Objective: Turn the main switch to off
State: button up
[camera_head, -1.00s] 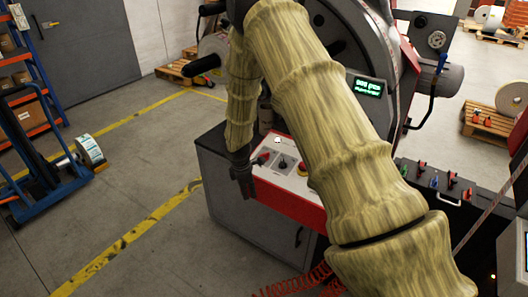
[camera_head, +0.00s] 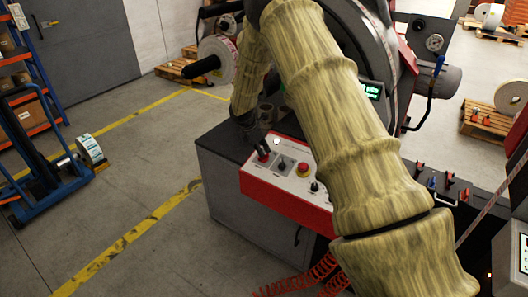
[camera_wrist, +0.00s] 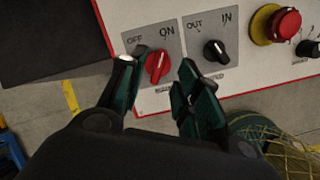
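The main switch is a red knob (camera_wrist: 157,65) on a grey plate marked OFF on the left and ON on the right. Its pointer leans up and right, towards ON. In the head view the red knob (camera_head: 264,156) is at the left end of the white control panel, partly hidden by my gripper (camera_head: 260,147). In the wrist view my gripper (camera_wrist: 156,64) is open, with one dark green finger to each side of the red knob in the picture. I cannot tell whether the fingers touch it or how far above it they are.
Right of the switch is a black IN/OUT knob (camera_wrist: 215,52), then a red emergency stop button (camera_wrist: 284,25) on a yellow base. The panel sits on a red-fronted box (camera_head: 285,199) on a grey cabinet (camera_head: 240,205).

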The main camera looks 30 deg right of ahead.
jog(key=shift+p+x, duration=0.65)
jog(key=shift+x, duration=1.7)
grip_shut()
